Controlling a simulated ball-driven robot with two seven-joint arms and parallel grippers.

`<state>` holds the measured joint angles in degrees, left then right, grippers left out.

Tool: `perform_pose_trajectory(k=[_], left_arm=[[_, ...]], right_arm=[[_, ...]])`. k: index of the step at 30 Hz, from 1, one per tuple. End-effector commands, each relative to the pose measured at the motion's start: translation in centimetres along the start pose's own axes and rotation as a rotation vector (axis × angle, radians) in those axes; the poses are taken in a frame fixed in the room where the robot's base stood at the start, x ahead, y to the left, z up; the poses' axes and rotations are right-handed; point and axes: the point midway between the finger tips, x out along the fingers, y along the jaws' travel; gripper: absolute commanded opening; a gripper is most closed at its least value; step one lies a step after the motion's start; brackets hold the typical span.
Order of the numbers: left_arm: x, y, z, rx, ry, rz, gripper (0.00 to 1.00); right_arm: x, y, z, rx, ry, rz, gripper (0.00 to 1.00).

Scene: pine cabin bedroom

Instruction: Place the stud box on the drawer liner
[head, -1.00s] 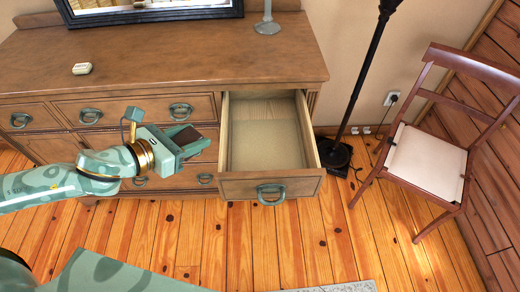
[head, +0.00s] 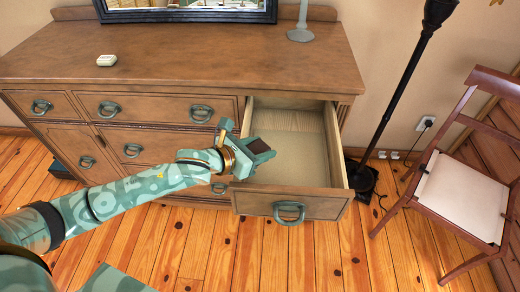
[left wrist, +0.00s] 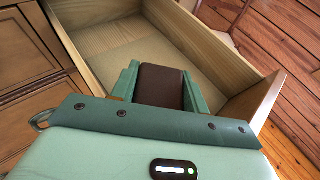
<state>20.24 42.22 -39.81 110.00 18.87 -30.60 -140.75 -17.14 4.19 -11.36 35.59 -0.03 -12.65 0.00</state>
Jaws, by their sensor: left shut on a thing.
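My left gripper (head: 264,149) is shut on a dark brown box, the stud box (head: 258,146). It holds the box above the left side of the open drawer. In the left wrist view the stud box (left wrist: 162,86) sits between the green fingers, with the drawer interior beyond and below it. The drawer liner (head: 300,158) is a flat beige sheet on the drawer's floor, and nothing is seen lying on it. The liner also shows in the left wrist view (left wrist: 112,68), partly hidden by the gripper and box. My right gripper is not in view.
The pulled-out drawer (head: 325,205) has raised wooden walls around the liner. The dresser top (head: 210,65) carries a small white case (head: 107,60), a mirror and a grey-green stand (head: 300,33). A black floor lamp (head: 395,95) and a chair (head: 460,195) stand to the right.

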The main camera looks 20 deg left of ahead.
Motion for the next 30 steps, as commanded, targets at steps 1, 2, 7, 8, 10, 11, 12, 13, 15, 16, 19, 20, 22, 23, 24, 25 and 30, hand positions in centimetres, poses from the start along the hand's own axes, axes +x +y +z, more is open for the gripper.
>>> perform_pose_trajectory(k=[1, 2, 7, 8, 10, 11, 12, 13, 15, 16, 19, 20, 22, 23, 24, 25, 30], left_arm=[[0.0, 0.0, 0.1, 0.0, -0.002, 0.0, 0.18], [-0.1, 0.0, 0.1, 0.001, -0.002, 0.0, 0.18], [-0.1, 0.0, 0.2, 0.001, -0.002, 0.0, 0.18], [-0.1, 0.0, 0.1, 0.001, -0.002, 0.001, 0.18], [0.1, 0.0, -0.1, 0.001, -0.002, 0.0, 0.18], [0.1, 0.0, -0.2, 0.0, -0.002, 0.0, 0.18], [0.1, 0.0, -0.4, 0.0, -0.002, 0.0, 0.18], [0.2, 0.0, -0.5, 0.0, -0.002, 0.0, 0.18], [0.2, 0.0, -0.7, 0.001, -0.002, 0.0, 0.18], [0.3, 0.0, -0.7, 0.002, -0.002, 0.0, 0.18], [0.4, 0.0, -1.0, 0.001, -0.001, 0.001, 0.18], [0.4, 0.0, -1.0, 0.001, -0.001, 0.001, 0.18], [0.3, 0.0, -0.9, 0.001, -0.001, 0.001, 0.48], [0.3, 0.0, -0.9, 0.001, -0.001, 0.001, 0.56], [0.3, 0.0, -0.9, 0.001, -0.001, 0.001, 0.67], [0.3, 0.0, -0.9, 0.001, -0.001, 0.001, 0.67], [0.3, 0.0, -0.9, 0.001, -0.001, 0.0, 0.67]], right_arm=[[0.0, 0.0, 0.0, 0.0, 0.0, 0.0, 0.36], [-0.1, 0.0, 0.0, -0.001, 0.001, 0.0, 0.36], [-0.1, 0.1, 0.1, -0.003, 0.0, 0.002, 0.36], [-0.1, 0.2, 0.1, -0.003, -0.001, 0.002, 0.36], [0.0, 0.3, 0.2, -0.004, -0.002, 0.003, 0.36], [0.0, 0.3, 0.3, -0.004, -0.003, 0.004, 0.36], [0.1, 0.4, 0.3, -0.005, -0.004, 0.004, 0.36], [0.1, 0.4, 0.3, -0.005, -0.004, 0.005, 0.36], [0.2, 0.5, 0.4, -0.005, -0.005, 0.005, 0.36], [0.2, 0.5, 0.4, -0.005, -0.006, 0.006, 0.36], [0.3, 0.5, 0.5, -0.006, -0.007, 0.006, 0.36], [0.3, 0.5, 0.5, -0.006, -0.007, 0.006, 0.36], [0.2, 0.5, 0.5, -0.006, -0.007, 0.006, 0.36], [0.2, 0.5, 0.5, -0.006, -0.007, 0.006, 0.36], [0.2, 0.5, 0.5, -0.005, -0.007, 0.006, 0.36], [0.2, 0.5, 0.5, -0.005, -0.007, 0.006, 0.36], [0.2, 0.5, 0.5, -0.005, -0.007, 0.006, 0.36]])
